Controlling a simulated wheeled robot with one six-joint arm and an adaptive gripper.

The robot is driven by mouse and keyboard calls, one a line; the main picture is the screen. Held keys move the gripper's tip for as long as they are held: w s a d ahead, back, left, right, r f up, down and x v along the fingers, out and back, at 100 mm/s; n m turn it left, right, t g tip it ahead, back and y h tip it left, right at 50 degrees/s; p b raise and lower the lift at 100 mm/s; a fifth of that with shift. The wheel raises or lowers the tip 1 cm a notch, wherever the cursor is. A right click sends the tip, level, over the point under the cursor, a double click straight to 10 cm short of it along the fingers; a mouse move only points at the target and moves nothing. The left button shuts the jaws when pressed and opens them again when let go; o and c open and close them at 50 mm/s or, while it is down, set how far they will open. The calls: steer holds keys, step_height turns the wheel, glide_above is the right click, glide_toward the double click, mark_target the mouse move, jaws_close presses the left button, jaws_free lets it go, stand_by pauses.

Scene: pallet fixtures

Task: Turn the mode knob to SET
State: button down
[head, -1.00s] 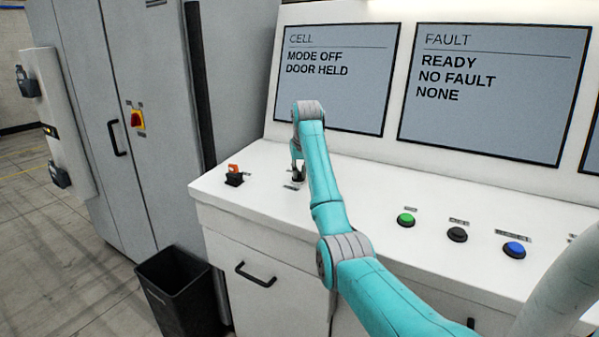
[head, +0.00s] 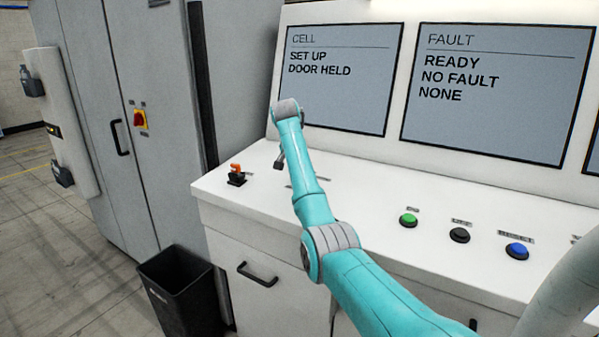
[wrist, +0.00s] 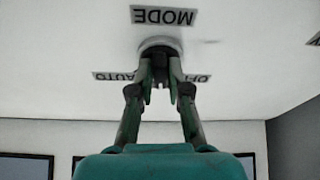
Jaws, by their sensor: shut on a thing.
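The mode knob (wrist: 158,43) shows in the wrist view as a pale round base with a dark grip partly hidden between my fingertips. A MODE label (wrist: 163,16) is beside it, with AUTO (wrist: 115,76) and OFF (wrist: 192,78) labels nearer the fingers. My gripper (wrist: 160,70) is shut on the knob. In the head view my gripper (head: 279,160) is tilted over the white console, and the knob cannot be made out behind my arm. The CELL screen (head: 340,100) reads SET UP, DOOR HELD.
An orange-topped switch (head: 236,175) is left of my gripper. Green (head: 408,220), black (head: 459,235) and blue (head: 517,251) buttons lie to the right on the console (head: 370,190). The FAULT screen (head: 495,125) reads READY, NO FAULT, NONE. A black bin (head: 180,290) stands on the floor.

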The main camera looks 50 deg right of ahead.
steer(key=shift+w+m, duration=0.1)
steer(key=shift+m, duration=0.4)
steer(key=c, duration=1.1)
jaws_free()
steer(key=shift+w+v, duration=0.15)
steer(key=shift+v, duration=1.7)
steer(key=shift+w+v, duration=0.1)
steer(key=shift+v, duration=1.8)
steer(key=shift+s, duration=0.1)
